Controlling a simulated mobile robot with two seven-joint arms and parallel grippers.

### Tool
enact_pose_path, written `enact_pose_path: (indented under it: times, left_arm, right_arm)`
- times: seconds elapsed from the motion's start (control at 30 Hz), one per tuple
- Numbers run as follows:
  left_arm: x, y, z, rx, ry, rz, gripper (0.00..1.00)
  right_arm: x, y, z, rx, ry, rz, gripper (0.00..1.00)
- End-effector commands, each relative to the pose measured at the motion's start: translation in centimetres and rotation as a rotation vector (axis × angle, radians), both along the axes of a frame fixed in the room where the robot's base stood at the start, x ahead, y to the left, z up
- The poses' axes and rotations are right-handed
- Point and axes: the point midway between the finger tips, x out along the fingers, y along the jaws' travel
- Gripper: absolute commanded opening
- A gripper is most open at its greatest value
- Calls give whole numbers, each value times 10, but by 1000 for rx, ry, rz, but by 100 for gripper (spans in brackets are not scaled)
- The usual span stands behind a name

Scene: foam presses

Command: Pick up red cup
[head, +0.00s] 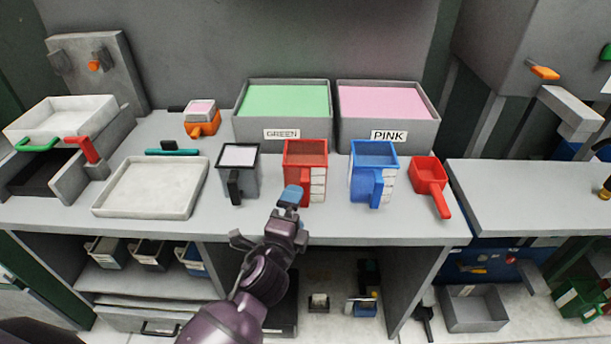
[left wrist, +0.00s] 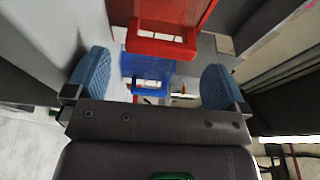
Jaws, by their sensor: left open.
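The red cup (head: 305,152) stands upright on the grey bench in the head view, between a grey cup (head: 238,157) and a blue cup (head: 373,153). It has white marks on its right side. My left gripper (head: 290,197) is in front of the red cup, its blue fingertips overlapping the cup's lower left front and hiding part of it. In the left wrist view the jaws (left wrist: 157,82) are wide apart with nothing held between them. The red cup (left wrist: 170,18) shows beyond them at the top, with a blue part below it. My right gripper is not in view.
Behind the cups stand a green-filled bin (head: 283,103) and a pink-filled bin (head: 385,102). A red scoop (head: 430,175) lies right of the blue cup. A white tray (head: 150,188) is at left.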

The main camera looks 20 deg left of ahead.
Motion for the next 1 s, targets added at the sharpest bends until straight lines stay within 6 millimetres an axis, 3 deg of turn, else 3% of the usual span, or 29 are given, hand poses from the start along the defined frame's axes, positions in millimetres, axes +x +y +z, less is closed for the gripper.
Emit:
enact_pose_path:
  times: [0.43, 0.77, 1.0]
  left_arm:
    - [46, 3, 3, -1, -1, 0, 100]
    - [52, 4, 2, -1, 0, 0, 100]
    - [52, 4, 3, -1, 0, 0, 66]
  right_arm:
    - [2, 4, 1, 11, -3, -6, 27]
    - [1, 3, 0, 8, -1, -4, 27]
    - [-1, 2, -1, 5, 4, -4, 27]
